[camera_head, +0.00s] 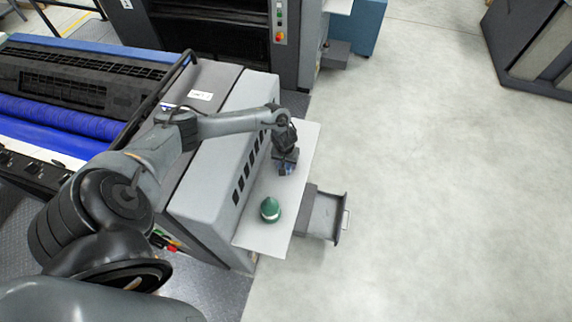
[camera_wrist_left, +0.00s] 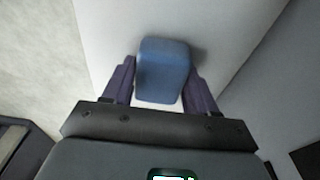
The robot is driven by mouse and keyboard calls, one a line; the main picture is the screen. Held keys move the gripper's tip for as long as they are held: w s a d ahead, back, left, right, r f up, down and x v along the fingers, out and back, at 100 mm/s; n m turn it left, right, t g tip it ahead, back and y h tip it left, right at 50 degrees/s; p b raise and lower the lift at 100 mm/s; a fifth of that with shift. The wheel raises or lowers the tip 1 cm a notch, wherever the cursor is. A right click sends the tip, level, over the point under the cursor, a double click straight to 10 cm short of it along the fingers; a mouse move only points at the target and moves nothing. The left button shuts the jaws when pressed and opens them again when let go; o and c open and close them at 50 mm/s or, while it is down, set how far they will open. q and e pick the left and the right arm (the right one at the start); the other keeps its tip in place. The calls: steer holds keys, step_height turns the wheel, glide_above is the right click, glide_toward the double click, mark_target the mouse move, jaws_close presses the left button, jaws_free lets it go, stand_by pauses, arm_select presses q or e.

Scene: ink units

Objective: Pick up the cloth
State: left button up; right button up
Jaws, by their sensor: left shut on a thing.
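The cloth (camera_wrist_left: 163,68) is a blue, folded, block-like piece between the two fingers of my left gripper (camera_wrist_left: 162,85) in the left wrist view. The fingers press on its two sides, and the gripper is shut on it. In the head view, my left gripper (camera_head: 285,168) is over the far part of a white shelf, and only a little of the blue cloth shows beneath it. I cannot tell whether the cloth touches the shelf. My right gripper is not in view.
The grey printing machine (camera_head: 215,170) borders the shelf on the left. Open floor (camera_head: 440,180) lies to the right.

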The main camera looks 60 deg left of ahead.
arm_select(q)
steer(key=shift+c, duration=0.7)
steer(key=shift+r, duration=0.5)
step_height(320, 180, up, 4)
steer(key=shift+f+p, duration=0.15)
steer(key=shift+p, duration=0.6)
steer(key=w+d+r+p, duration=0.1)
steer(key=w+d+r, duration=0.5)
steer(key=d, duration=0.3)
steer(key=shift+w+r, duration=0.15)
steer(key=shift+w, duration=0.45)
steer(key=shift+d, duration=0.1)
steer(key=o, duration=0.4)
steer(key=c, duration=0.3)
